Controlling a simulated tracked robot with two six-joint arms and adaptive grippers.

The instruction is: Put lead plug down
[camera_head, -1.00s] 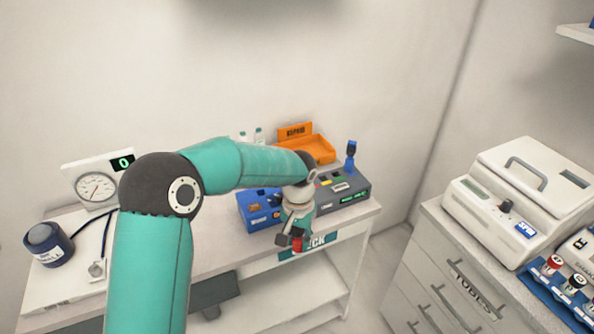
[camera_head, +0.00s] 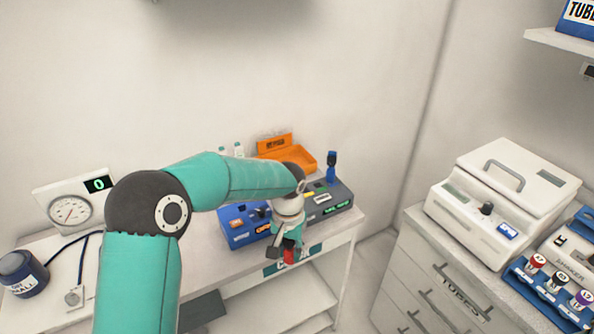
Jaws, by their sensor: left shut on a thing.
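My left gripper (camera_head: 287,252) reaches over the front edge of the white table, pointing down. It is shut on a small red lead plug (camera_head: 290,256), which shows between its fingers. Whether the plug touches anything is hard to tell at this size. Behind the gripper stand a blue box (camera_head: 238,226) and a dark grey device (camera_head: 332,198) with a green display. My wrist hides part of both. My right gripper is not in view.
A dial gauge (camera_head: 70,209) and a dark blue cuff (camera_head: 22,274) are at the left. On the drawer cabinet at the right stand a white centrifuge (camera_head: 490,205) and a blue rack (camera_head: 545,292) with several tubes.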

